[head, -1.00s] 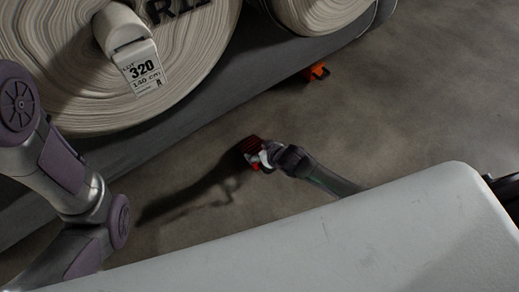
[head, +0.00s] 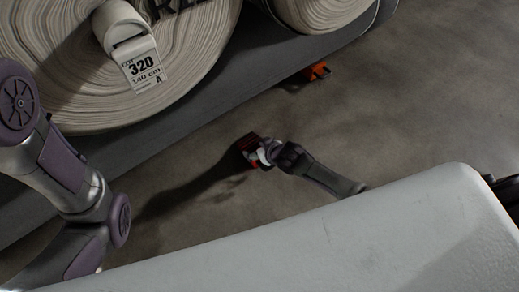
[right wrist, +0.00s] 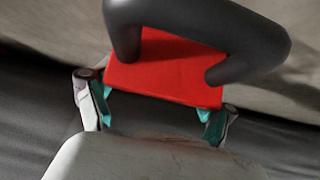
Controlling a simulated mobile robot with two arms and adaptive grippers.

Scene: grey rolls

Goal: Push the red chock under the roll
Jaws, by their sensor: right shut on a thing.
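The red chock (head: 248,146) shows in the middle of the head view, above or on the concrete floor; its exact height is hard to tell. My right gripper (head: 263,153) is shut on it. In the right wrist view the red chock (right wrist: 165,75) lies between the teal-padded fingers of my right gripper (right wrist: 158,112), and a thick dark grey curved bar crosses in front of it. The large pale roll (head: 190,85) with a "320" tag is up and left of the chock, clearly apart from it. My left arm shows at left; its gripper is out of view.
A second roll (head: 315,12) lies at the top, with an orange chock (head: 317,72) on the floor near it. A dark grey band (head: 215,90) runs below the rolls. Bare floor (head: 400,110) lies open to the right.

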